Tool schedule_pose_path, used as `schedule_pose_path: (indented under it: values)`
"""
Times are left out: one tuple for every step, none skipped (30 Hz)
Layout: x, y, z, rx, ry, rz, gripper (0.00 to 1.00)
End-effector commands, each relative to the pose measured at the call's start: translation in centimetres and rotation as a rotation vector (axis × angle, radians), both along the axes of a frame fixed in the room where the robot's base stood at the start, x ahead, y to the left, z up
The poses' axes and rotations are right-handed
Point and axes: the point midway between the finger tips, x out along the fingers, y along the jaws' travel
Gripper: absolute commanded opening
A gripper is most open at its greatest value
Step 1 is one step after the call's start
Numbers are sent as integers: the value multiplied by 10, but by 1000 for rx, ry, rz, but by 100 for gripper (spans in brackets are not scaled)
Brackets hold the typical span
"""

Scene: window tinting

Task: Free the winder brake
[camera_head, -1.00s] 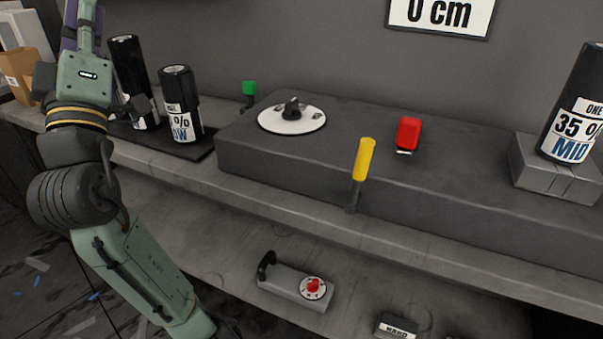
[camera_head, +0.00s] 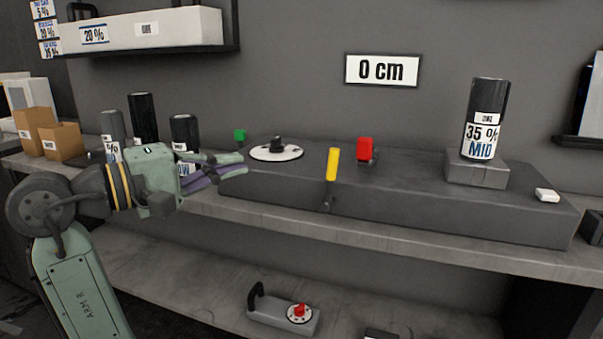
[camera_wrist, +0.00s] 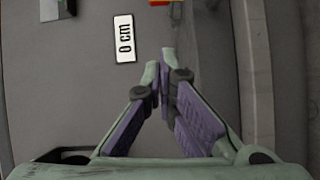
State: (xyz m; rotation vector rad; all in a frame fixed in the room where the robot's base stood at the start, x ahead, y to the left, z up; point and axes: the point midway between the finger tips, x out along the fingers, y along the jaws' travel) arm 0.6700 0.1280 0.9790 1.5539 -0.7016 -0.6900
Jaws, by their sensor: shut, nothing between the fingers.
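Nothing in view is labelled as the winder brake. A grey winder block (camera_head: 400,205) lies on the bench. A yellow-handled lever (camera_head: 332,165) stands upright at its front edge. A red handle (camera_head: 365,149) stands behind it to the right. A black knob on a white dial (camera_head: 262,154) is on the left part of the block, and a green knob (camera_head: 240,136) is behind its left end. My gripper (camera_head: 243,164) points right at the block's left end, apart from the lever. In the wrist view my gripper (camera_wrist: 163,62) is shut and empty.
A 35 % MID roll (camera_head: 487,110) stands on a grey pedestal at the right. Several dark rolls (camera_head: 143,118) stand behind my arm. A "0 cm" sign (camera_head: 381,69) hangs on the wall. A device with a red knob (camera_head: 284,312) sits on the lower shelf.

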Motion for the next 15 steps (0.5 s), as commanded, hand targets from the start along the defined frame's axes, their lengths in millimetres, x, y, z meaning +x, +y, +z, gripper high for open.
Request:
schedule_pose_path:
  values:
    - [-1, -2, -2, 2, 12, -14, 0]
    - [-2, -3, -3, 2, 17, -19, 0]
    - [-2, -3, -3, 3, 22, -22, 0]
    - [-3, -3, -3, 3, 24, -24, 0]
    - [-3, -3, -4, 3, 24, -25, 0]
    - [-3, -3, -3, 3, 24, -25, 0]
    - [-3, -3, -3, 3, 24, -25, 0]
    - [-3, -3, -3, 3, 24, -24, 0]
    - [-3, -3, -3, 2, 23, -24, 0]
    - [-3, -3, -3, 2, 23, -24, 0]
    - [-3, -3, -3, 2, 22, -23, 0]
    - [-2, -3, -3, 2, 22, -23, 0]
    - [-2, -4, -3, 3, 22, -23, 0]
    - [-1, -5, -3, 3, 22, -24, 0]
    - [0, -6, -3, 3, 22, -24, 0]
